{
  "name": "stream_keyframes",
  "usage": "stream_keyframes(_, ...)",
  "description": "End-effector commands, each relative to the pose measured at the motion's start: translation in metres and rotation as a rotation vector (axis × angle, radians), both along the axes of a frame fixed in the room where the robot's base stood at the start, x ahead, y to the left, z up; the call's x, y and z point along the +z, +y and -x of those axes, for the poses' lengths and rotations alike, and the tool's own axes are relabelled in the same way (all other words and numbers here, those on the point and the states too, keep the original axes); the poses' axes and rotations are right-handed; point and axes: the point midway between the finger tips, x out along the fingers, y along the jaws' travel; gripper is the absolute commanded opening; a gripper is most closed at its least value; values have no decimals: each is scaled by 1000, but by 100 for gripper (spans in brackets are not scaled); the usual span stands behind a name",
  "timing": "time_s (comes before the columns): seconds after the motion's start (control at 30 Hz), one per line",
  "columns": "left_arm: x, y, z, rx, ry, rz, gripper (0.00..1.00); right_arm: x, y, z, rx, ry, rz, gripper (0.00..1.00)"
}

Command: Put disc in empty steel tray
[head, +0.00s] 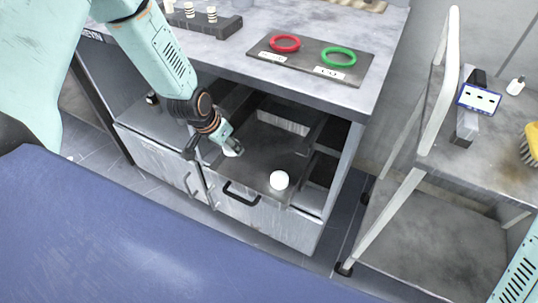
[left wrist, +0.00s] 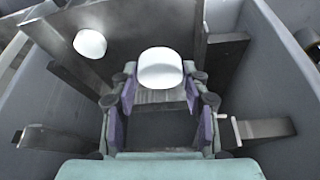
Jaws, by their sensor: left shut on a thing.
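My left gripper (head: 229,145) reaches down into an open drawer (head: 262,153) under the bench. It is shut on a small white disc (head: 233,150), mostly hidden by the fingers in the head view. The left wrist view shows this disc (left wrist: 160,70) between the fingertips. A second white, rounded disc (head: 279,180) lies apart from the gripper, at the drawer's near right part; it also shows in the left wrist view (left wrist: 90,43). I cannot tell for sure which thing is the steel tray. My right gripper is out of view.
On the bench, a dark plate (head: 315,68) bears a red ring (head: 285,43), a green ring (head: 338,57) and labels. A dark rack (head: 205,25) with white cylinders stands behind. A shelf cart (head: 445,150) stands right. The drawer front has a black handle (head: 240,194).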

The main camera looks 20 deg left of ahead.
Motion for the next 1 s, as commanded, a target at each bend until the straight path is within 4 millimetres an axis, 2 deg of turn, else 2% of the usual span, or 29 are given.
stream_keyframes(0.4,-58,0,4,-3,1,-1,7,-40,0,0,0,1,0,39)
stream_keyframes(0.67,-71,0,2,-2,0,-1,7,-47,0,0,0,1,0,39)
stream_keyframes(0.9,-101,0,0,-3,-1,-1,7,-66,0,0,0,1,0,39)
stream_keyframes(1.0,-101,0,-1,-1,-1,0,7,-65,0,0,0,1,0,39)
